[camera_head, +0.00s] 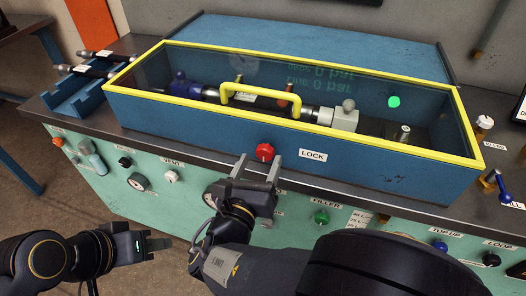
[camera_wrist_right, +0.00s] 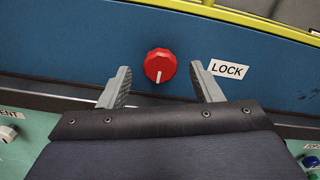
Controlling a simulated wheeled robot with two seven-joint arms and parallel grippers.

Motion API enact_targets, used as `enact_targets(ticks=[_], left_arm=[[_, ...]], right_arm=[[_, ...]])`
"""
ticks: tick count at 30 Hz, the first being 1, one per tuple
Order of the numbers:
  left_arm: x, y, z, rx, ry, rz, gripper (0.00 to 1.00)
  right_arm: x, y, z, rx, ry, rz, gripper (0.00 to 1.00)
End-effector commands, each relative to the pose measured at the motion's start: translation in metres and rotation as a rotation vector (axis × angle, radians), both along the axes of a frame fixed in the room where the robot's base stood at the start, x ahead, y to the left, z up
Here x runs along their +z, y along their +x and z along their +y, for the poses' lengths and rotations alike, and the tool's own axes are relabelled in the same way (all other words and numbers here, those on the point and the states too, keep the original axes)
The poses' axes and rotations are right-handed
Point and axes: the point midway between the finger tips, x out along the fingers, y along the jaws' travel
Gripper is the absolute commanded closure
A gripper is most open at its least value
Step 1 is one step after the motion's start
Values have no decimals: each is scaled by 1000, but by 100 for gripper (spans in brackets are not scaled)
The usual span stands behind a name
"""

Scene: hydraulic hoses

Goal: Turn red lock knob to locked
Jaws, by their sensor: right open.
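The red lock knob (camera_head: 265,152) sits on the front face of the blue box (camera_head: 220,140), left of a white "LOCK" label (camera_head: 312,155). In the right wrist view the red knob (camera_wrist_right: 160,65) shows a white mark on its lower part, pointing nearly straight down. My right gripper (camera_head: 258,165) is open with its fingers just in front of and below the knob. In the right wrist view the fingertips (camera_wrist_right: 160,80) stand either side of the knob, apart from it. My left gripper (camera_head: 155,243) is low at the left, away from the panel; its jaw state is unclear.
The box has a yellow-framed clear lid (camera_head: 300,65), which looks closed over hose fittings. A green panel (camera_head: 100,165) below carries several knobs and gauges, including a green knob (camera_head: 321,217). A blue rack (camera_head: 75,97) with hoses stands at the left.

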Motion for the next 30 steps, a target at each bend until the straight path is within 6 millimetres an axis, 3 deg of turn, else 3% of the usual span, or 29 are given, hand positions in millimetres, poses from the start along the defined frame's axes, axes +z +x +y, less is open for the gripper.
enact_targets(ticks=[6, 15, 25, 30], left_arm=[[-2, 0, 0, 0, 0, 0, 66], [-2, 0, 0, 0, 0, 0, 66], [-2, 0, 0, 0, 0, 0, 66], [-2, 0, 0, 0, 0, 0, 66]], right_arm=[[0, 21, -7, -1, 2, 0, 41], [0, 23, -7, 0, 2, 0, 41], [0, 23, -7, -1, 2, 1, 84], [0, 23, -7, -1, 8, -1, 86]])
